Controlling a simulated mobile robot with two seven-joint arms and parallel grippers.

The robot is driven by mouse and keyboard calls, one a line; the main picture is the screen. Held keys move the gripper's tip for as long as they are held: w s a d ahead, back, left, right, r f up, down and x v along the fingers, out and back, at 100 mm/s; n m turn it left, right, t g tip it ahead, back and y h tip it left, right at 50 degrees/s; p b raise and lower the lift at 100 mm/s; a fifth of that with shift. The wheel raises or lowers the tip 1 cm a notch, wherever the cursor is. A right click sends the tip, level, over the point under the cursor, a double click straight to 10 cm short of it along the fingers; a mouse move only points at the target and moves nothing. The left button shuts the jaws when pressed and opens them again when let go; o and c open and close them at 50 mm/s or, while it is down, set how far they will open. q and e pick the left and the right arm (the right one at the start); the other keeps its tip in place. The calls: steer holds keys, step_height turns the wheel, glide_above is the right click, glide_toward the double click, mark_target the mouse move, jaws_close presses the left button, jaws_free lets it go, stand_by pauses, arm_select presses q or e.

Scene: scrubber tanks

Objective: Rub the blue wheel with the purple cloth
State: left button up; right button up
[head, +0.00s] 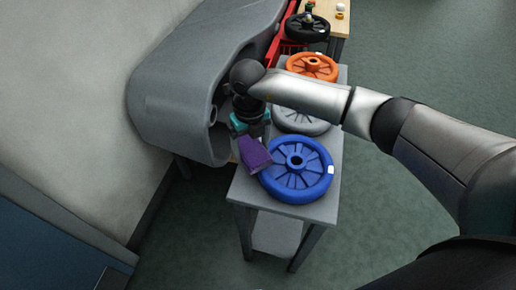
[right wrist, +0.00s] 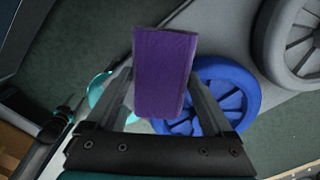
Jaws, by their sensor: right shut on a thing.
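The blue wheel (head: 312,180) lies flat at the near end of a grey table, with a small white patch on its right rim. The purple cloth (head: 254,153) is a folded block held in my right gripper (head: 250,134), at the wheel's upper left edge. In the right wrist view the cloth (right wrist: 165,70) sits between the two fingers of the gripper (right wrist: 165,95), and the blue wheel (right wrist: 240,88) shows behind it. I cannot tell whether cloth and wheel touch. My left gripper is not in view.
A grey wheel (head: 300,122) and an orange wheel (head: 313,66) lie farther along the grey table (head: 247,190). A black wheel (head: 306,27) is beyond, near a red crate (head: 290,47). A large grey tank (head: 178,88) stands close on the left.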

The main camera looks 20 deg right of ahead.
steer(key=shift+s+a+f, duration=0.1)
steer(key=shift+s+a, duration=0.1)
steer(key=shift+a, duration=0.1)
steer(key=shift+r+p, duration=0.25)
steer(key=shift+p, duration=0.15)
steer(key=shift+w+d+r+p, duration=0.1)
steer(key=shift+r+p, duration=0.95)
steer(key=shift+r, duration=0.35)
steer(key=shift+w+d+r+p, duration=0.1)
steer(key=shift+r+p, duration=0.95)
steer(key=shift+r, duration=0.3)
steer(key=shift+r, duration=0.1)
steer(key=shift+r+p, duration=1.3)
steer(key=shift+r, duration=0.2)
steer(key=shift+f, duration=0.1)
steer(key=shift+f, duration=0.15)
steer(key=shift+s+d+f+b, duration=0.1)
steer(key=shift+d+f+b, duration=0.15)
steer(key=shift+f+b, duration=0.75)
steer(key=shift+w+d+f+b, duration=0.1)
steer(key=shift+d+f+b, duration=0.1)
steer(key=shift+f+b, duration=0.75)
steer(key=shift+s+d+f+b, duration=0.1)
steer(key=shift+d+f+b, duration=0.15)
steer(key=shift+f+b, duration=0.75)
steer(key=shift+f+p, duration=0.3)
steer(key=shift+p, duration=0.1)
